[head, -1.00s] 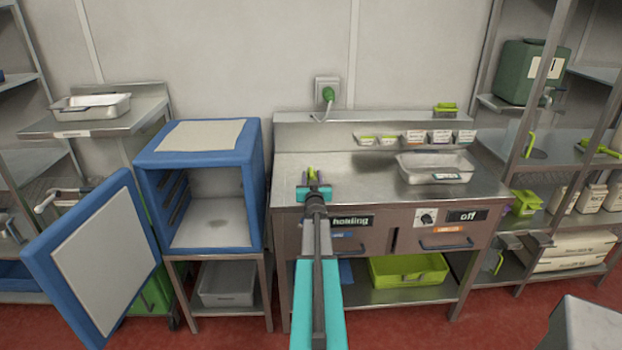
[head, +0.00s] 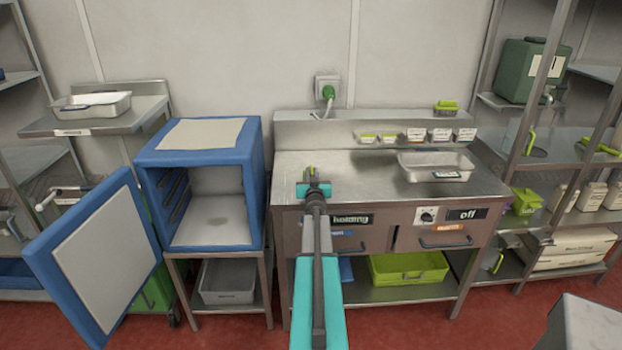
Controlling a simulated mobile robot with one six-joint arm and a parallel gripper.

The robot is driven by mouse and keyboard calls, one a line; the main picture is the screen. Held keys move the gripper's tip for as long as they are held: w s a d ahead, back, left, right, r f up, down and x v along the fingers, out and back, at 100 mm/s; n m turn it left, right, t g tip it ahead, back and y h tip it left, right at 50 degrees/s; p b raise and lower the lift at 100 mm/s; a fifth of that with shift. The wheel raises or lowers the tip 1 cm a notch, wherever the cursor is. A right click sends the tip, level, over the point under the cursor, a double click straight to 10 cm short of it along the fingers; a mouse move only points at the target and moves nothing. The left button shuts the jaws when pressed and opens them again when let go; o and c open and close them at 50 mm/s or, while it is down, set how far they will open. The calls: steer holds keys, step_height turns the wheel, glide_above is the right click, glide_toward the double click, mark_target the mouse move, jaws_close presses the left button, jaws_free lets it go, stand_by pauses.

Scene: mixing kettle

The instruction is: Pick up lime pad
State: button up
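A small lime item (head: 446,107), which looks like the lime pad, lies on the raised back ledge of the steel bench at the right. My gripper (head: 311,171) is over the left part of the bench top, well to the left of that item and nearer to me. Its teal crosspiece and small yellow-green tips show from behind. The tips are too small to tell whether they are apart or shut, or whether anything is between them.
A steel tray (head: 436,166) sits on the bench top (head: 365,175) at right. Several small labelled containers (head: 415,135) line the ledge's front. A blue cabinet (head: 204,185) with its door (head: 100,260) open stands left. A lime bin (head: 408,268) is below. The bench middle is clear.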

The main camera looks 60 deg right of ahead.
mark_target(312, 172)
steer(key=shift+r, duration=0.1)
jaws_close()
steer(key=shift+r, duration=0.45)
step_height(312, 172, up, 2)
steer(key=shift+a+r+b, duration=0.15)
steer(key=shift+r+b, duration=0.1)
steer(key=shift+b, duration=0.25)
steer(key=w+a+b+v, duration=0.1)
steer(key=b+v, duration=0.1)
steer(key=v, duration=0.5)
steer(key=w+a+r+b+v, duration=0.1)
steer(key=b+v, duration=0.2)
steer(key=v, duration=0.5)
steer(key=shift+w+r, duration=0.2)
steer(key=shift+r, duration=0.05)
